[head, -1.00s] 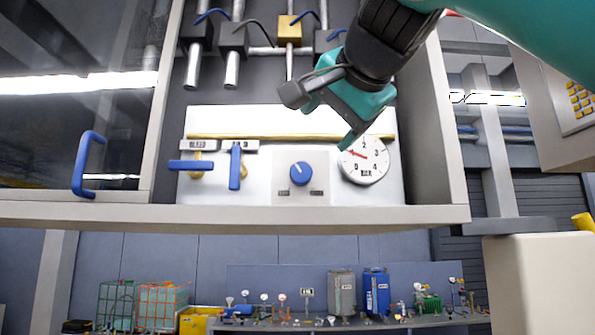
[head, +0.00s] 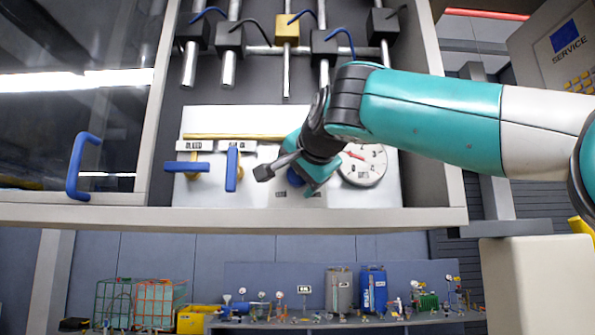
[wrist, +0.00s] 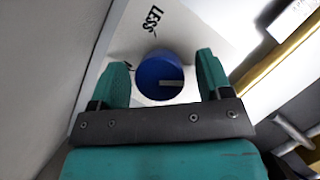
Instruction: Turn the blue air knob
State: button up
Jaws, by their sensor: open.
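The blue air knob (wrist: 150,72) is a round blue dial with a grey pointer mark on its face, set on the white panel. In the wrist view it lies between the tips of my gripper (wrist: 165,80), whose two teal fingers are open, one on each side, with visible gaps. The word LESS is printed beside the knob. In the head view only a small blue part of the knob (head: 295,177) shows, as my gripper (head: 302,185) covers most of it. I cannot tell whether the fingers reach fully around the knob.
Left of my gripper on the panel are two blue lever handles, one horizontal (head: 187,167) and one vertical (head: 232,168). A round white gauge (head: 363,166) sits close on the right, partly behind my arm. A ledge (head: 240,217) runs below the panel.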

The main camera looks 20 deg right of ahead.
jog(key=c, duration=0.8)
jog(key=shift+a, duration=0.15)
jog(key=shift+c, duration=0.6)
jog(key=shift+f+b, duration=0.15)
jog(key=shift+b, duration=0.25)
